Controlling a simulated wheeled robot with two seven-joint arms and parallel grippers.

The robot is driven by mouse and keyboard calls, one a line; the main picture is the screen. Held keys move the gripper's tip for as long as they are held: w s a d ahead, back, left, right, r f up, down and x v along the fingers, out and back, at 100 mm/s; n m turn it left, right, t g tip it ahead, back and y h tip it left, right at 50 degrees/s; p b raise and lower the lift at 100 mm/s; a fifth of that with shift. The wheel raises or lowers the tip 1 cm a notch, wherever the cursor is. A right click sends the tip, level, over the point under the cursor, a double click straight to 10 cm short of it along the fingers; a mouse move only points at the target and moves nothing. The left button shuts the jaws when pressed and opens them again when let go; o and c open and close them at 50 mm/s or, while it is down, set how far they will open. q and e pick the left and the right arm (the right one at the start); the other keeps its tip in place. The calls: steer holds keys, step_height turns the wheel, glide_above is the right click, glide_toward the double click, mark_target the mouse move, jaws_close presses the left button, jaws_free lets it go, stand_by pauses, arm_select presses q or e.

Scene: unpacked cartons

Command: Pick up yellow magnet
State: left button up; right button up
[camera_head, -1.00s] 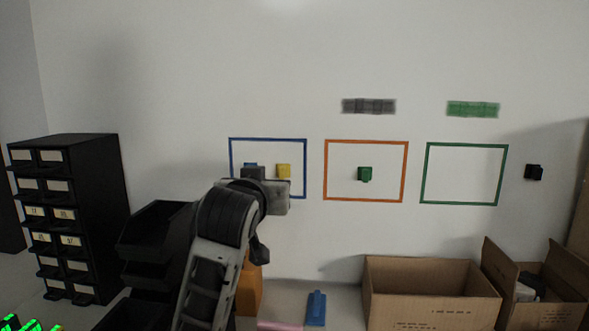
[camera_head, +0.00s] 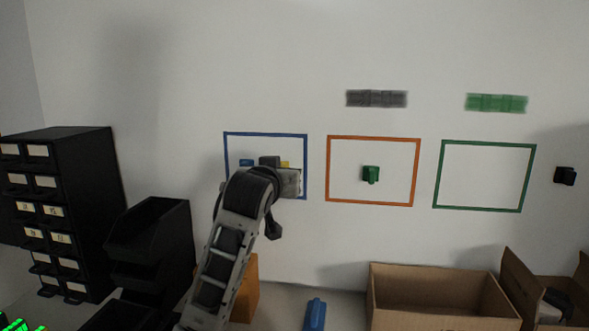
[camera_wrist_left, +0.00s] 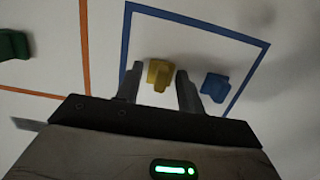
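The yellow magnet (camera_wrist_left: 160,75) is on the white wall inside the blue square outline (camera_wrist_left: 126,40). A blue magnet (camera_wrist_left: 214,87) sits beside one finger, inside the same outline. My right gripper is not in view.
A green magnet (camera_head: 371,174) is inside the orange outline (camera_head: 416,172). The green outline (camera_head: 437,177) is empty. A black magnet (camera_head: 565,176) is at the far right. Open cartons (camera_head: 440,290) stand below; black drawers (camera_head: 62,210) and bins (camera_head: 150,245) stand left.

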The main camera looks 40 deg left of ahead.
arm_select(q)
steer(key=shift+a, duration=0.1)
steer(key=shift+s+r, duration=0.1)
steer(key=shift+s, duration=0.05)
steer(key=shift+c, duration=1.2)
jaws_close()
steer(key=shift+r, duration=0.1)
